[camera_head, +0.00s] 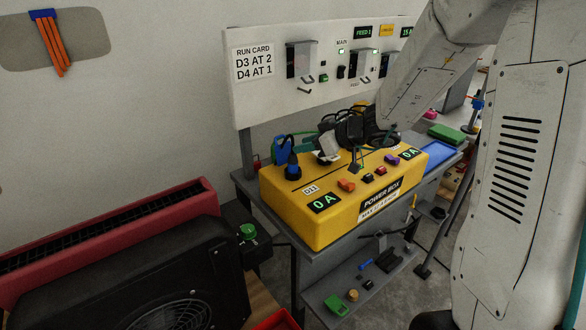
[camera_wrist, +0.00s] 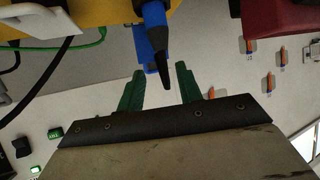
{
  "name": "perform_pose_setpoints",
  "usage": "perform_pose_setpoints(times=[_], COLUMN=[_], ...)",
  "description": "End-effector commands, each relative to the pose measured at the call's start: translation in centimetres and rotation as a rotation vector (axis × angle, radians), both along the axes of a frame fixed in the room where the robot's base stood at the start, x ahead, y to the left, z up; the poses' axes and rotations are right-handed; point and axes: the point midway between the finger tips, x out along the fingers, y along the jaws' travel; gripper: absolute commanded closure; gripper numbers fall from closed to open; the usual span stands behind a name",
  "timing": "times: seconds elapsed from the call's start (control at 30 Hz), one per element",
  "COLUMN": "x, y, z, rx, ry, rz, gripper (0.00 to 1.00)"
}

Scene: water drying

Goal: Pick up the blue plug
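The blue plug (camera_head: 292,160) stands at the left end of the yellow power box (camera_head: 325,234). In the wrist view the blue plug (camera_wrist: 154,27) is at top centre, with a dark tapered end pointing between my fingers. My gripper (camera_wrist: 160,70) has two green fingers, spread apart, with the plug's dark end between them in the picture. I see no finger touching it, and cannot tell the depth. In the head view my arm reaches in from the right, and my fingers are hard to make out among the things on the box.
A white panel (camera_head: 268,95) with a run card, switches and displays rises behind the box. Orange, red and purple connectors sit on the box's right part. Dark coiled cables (camera_head: 362,127) lie behind. A red heater (camera_head: 110,235) and black fan unit (camera_head: 135,280) stand left.

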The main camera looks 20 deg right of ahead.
Motion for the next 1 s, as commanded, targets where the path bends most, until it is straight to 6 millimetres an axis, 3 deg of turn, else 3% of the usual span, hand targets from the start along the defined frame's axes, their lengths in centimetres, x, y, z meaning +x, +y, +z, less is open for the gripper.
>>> perform_pose_setpoints(times=[0.27,0.57,0.6,0.7,0.73,1.0], x=[2.3,2.8,2.8,2.8,2.8,2.8], y=[2.7,3.0,3.0,3.0,3.0,3.0], z=[-2.1,-2.3,-2.3,-2.3,-2.3,-2.3], rx=[0.001,0.000,0.000,0.000,0.000,0.000], ry=[0.002,0.000,0.000,0.000,0.000,0.000], rz=[0.004,0.000,0.001,0.001,0.001,0.001], gripper=[0.65,0.65,0.67,0.95,1.00,1.00])
